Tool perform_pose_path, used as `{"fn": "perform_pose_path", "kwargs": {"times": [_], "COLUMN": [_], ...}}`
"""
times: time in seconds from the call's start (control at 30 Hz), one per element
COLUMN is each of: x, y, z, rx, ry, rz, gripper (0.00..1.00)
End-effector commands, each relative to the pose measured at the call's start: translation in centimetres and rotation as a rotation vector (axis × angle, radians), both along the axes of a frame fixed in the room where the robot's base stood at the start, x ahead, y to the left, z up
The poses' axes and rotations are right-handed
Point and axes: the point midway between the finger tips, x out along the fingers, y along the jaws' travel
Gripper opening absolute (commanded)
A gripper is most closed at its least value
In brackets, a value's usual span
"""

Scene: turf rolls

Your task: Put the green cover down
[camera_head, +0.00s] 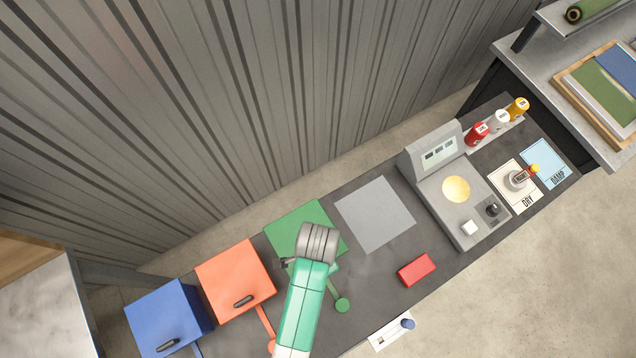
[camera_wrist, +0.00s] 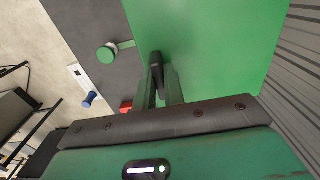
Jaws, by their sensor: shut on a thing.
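The green cover (camera_head: 300,222) is a flat square panel, partly hidden by my arm in the head view. In the wrist view the green cover (camera_wrist: 220,45) fills the upper right. My gripper (camera_wrist: 159,88) is shut on the cover's black handle (camera_wrist: 156,68). In the head view, the gripper end (camera_head: 290,263) is mostly hidden by my wrist. A green strip with a round green disc (camera_head: 342,305) shows beside the cover; the disc also shows in the wrist view (camera_wrist: 107,54). I cannot tell how high the cover is above the bench.
Orange (camera_head: 235,273) and blue (camera_head: 170,318) covers with black handles stand left on the dark bench (camera_head: 335,315). A bare grey square (camera_head: 375,214) lies right of the green cover. A red block (camera_head: 416,270) and a grey instrument (camera_head: 462,205) stand farther right.

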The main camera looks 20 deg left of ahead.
Motion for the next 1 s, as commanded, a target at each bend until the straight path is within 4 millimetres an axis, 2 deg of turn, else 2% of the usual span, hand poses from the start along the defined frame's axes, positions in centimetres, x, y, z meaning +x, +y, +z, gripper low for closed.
{"fn": "perform_pose_path", "kwargs": {"times": [0.1, 0.2, 0.3, 0.67, 0.7, 0.77, 1.0], "x": [1.0, 0.7, 0.7, 0.7, 0.7, 0.7, 0.7], "y": [0.5, 0.3, 0.3, 0.4, 0.4, 0.4, 0.4], "z": [0.0, -2.1, -3.3, -3.9, -3.8, -3.8, -3.8], "rx": [0.0, 0.0, -0.001, 0.0, -0.001, 0.0, -0.001], "ry": [-0.002, 0.003, 0.001, -0.001, -0.001, 0.0, -0.001], "rz": [0.002, -0.001, -0.001, 0.0, 0.0, 0.0, 0.0], "gripper": [0.0, 0.0, 0.0, 0.0, 0.19, 0.3, 0.33]}}
